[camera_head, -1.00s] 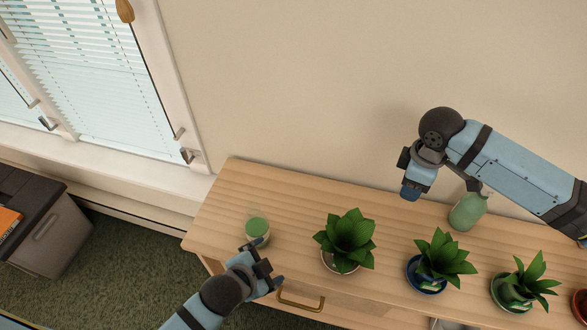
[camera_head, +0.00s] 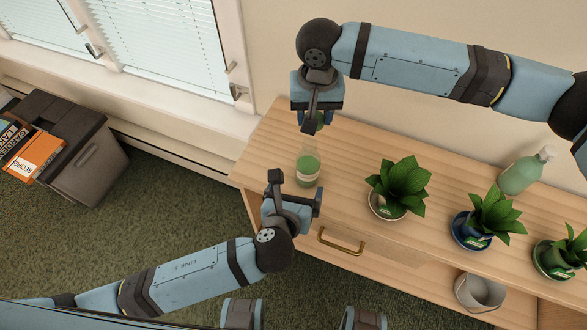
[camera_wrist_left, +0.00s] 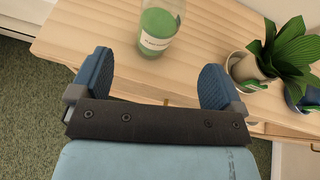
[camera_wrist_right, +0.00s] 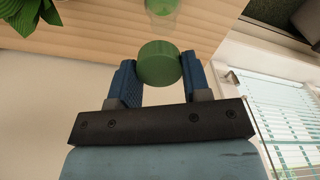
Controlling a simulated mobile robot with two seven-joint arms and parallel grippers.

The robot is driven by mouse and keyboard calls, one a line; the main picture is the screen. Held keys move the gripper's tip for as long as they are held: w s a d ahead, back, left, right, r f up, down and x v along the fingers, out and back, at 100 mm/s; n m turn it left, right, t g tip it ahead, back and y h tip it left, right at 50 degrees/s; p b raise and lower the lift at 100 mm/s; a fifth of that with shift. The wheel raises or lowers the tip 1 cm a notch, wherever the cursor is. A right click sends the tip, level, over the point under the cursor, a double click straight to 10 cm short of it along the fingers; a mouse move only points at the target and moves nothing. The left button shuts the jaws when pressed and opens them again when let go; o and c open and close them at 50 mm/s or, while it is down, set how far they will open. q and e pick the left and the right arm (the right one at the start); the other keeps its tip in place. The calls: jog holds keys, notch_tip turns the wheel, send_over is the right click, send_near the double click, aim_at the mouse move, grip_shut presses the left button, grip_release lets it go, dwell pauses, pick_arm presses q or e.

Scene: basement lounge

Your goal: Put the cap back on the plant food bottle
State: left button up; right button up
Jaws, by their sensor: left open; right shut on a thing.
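The plant food bottle (camera_head: 308,166) is clear with green liquid and a pale label, and stands upright near the left end of the wooden cabinet top. It also shows in the left wrist view (camera_wrist_left: 160,27), beyond my left fingers. My left gripper (camera_head: 297,188) is open and empty, at the front edge beside the bottle. My right gripper (camera_head: 312,120) is shut on the green cap (camera_wrist_right: 158,63), holding it above the bottle. In the right wrist view the bottle (camera_wrist_right: 162,7) is partly cut off at the top edge. The cap and bottle look apart there.
Potted plants (camera_head: 398,186) stand in a row to the right of the bottle. A green spray bottle (camera_head: 524,171) is behind them. A brass drawer handle (camera_head: 341,243) is on the cabinet front. The wall and window blinds (camera_head: 170,45) are behind.

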aim_at(308, 163)
jog(key=shift+s+a, duration=0.1)
jog(key=shift+a, duration=0.25)
pick_arm(q)
jog(key=shift+m, duration=0.6)
jog(key=shift+d, duration=0.1)
pick_arm(e)
jog(key=shift+d, duration=0.15)
pick_arm(q)
jog(key=x, duration=1.2)
jog(key=c, duration=1.3)
jog(key=shift+c, duration=0.2)
pick_arm(e)
jog(key=shift+f, duration=2.5)
